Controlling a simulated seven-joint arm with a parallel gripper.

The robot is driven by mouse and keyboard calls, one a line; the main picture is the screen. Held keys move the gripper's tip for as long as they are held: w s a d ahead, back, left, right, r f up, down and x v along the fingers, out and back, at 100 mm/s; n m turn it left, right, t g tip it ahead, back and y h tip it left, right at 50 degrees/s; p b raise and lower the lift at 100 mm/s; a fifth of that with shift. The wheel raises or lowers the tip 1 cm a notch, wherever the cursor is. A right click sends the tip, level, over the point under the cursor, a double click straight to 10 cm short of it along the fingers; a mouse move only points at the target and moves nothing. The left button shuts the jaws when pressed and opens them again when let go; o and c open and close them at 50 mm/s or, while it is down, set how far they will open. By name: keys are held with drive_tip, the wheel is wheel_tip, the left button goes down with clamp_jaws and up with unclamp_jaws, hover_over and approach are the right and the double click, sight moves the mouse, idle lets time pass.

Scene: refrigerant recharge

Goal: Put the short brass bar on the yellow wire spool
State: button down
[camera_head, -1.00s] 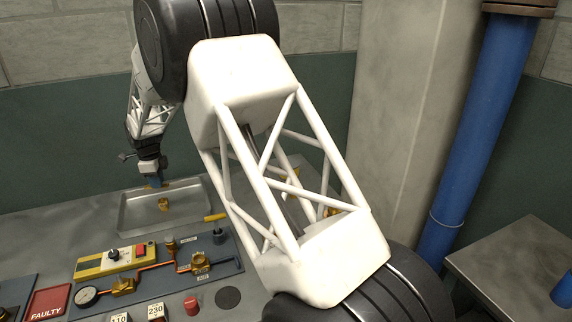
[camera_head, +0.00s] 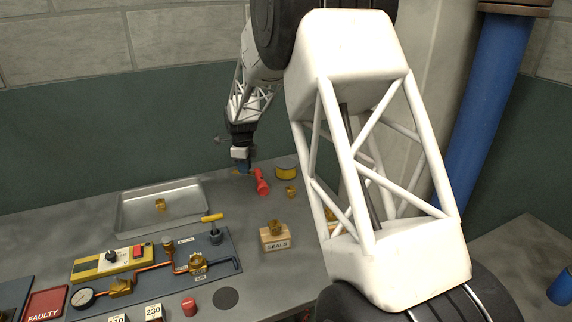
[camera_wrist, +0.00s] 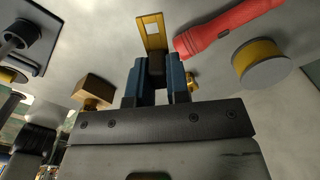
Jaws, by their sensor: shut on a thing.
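My gripper (camera_head: 243,170) is in the back part of the bench, just left of a red flashlight. Its blue fingers (camera_wrist: 160,82) are shut on the short brass bar (camera_wrist: 151,33), which shows as a flat yellow piece with a square opening, sticking out past the fingertips. In the head view the bar is tiny and mostly hidden by the fingers. The yellow wire spool (camera_head: 286,173) stands right of the flashlight, with a yellow winding and a grey top. It also shows at the right of the wrist view (camera_wrist: 262,62), apart from the gripper.
The red flashlight (camera_head: 262,184) lies between gripper and spool. A small brass piece (camera_head: 291,190) is in front of the spool. A SEALS block (camera_head: 275,243) bears a brass fitting. A metal tray (camera_head: 130,215) holds another brass piece. A gauge panel (camera_head: 160,262) lies in front.

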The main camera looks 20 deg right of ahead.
drive_tip(key=s+d+m, duration=0.1)
drive_tip(key=s+d, duration=0.2)
drive_tip(key=d, duration=0.5)
drive_tip(key=s+d+m, duration=0.1)
drive_tip(key=s+d, duration=0.3)
drive_tip(key=d, duration=0.3)
drive_tip(key=shift+d, duration=0.35)
hover_over(287, 163)
drive_tip(key=shift+f, duration=0.75)
drive_tip(key=shift+f, duration=1.75)
drive_tip(key=shift+f, duration=0.1)
